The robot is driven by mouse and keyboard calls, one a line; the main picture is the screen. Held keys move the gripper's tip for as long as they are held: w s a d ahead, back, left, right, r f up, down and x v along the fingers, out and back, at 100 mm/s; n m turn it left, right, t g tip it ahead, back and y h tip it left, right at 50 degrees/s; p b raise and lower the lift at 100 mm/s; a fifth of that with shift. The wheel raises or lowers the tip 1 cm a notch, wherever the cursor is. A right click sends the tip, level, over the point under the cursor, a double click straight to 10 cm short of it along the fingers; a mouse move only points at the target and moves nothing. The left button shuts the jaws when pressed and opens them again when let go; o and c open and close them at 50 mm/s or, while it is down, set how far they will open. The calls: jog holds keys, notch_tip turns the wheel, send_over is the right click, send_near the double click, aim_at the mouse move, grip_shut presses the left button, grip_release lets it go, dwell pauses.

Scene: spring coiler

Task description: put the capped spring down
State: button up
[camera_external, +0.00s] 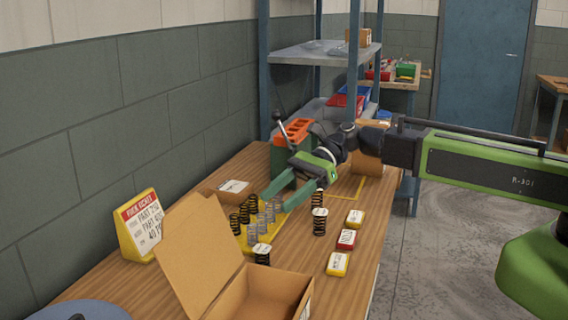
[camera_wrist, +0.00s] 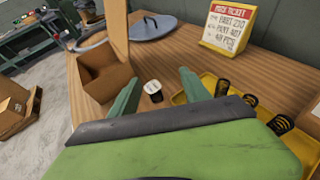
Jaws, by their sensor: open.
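A dark coil spring with a white cap (camera_external: 262,252) stands upright on the bench beside the open cardboard box. What looks like the same capped spring shows in the wrist view (camera_wrist: 152,90), just past and between my fingertips, with nothing gripping it. My gripper (camera_external: 279,204) is open and empty, its green fingers reaching down over the yellow tray; in the wrist view the fingers (camera_wrist: 158,82) are spread wide. Another white-capped spring (camera_external: 319,222) stands upright right of the tray.
The yellow tray (camera_wrist: 240,111) holds several uncapped springs. The open cardboard box (camera_external: 262,289) stands at the front, flap raised. A yellow ticket stand (camera_external: 140,226) is by the wall. Small yellow and red boxes (camera_external: 346,239) line the bench's right side.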

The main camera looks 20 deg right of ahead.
aim_at(262, 257)
jog(key=shift+n+g+h, duration=0.3)
jog(key=shift+n+g, duration=0.1)
jog(key=s+a+f+b, duration=0.1)
jog(key=f+b, duration=0.1)
jog(key=s+f+b, duration=0.1)
jog(key=f+b, duration=0.1)
jog(key=f, duration=0.1)
jog(key=s+a+f+b, duration=0.1)
jog(key=f+b, duration=0.1)
jog(key=f, duration=0.1)
jog(key=shift+s+a+f+b, duration=0.2)
jog(key=shift+s+a+b, duration=0.1)
jog(key=shift+a+b, duration=0.05)
jog(key=b+x, duration=0.1)
jog(key=x, duration=0.1)
jog(key=b+x, duration=0.1)
jog(key=x, duration=0.2)
jog(key=shift+w+d+f+b, duration=0.1)
jog(key=shift+d+f+b, duration=0.05)
jog(key=shift+f+b, duration=0.25)
jog(key=shift+r, duration=0.1)
grip_shut()
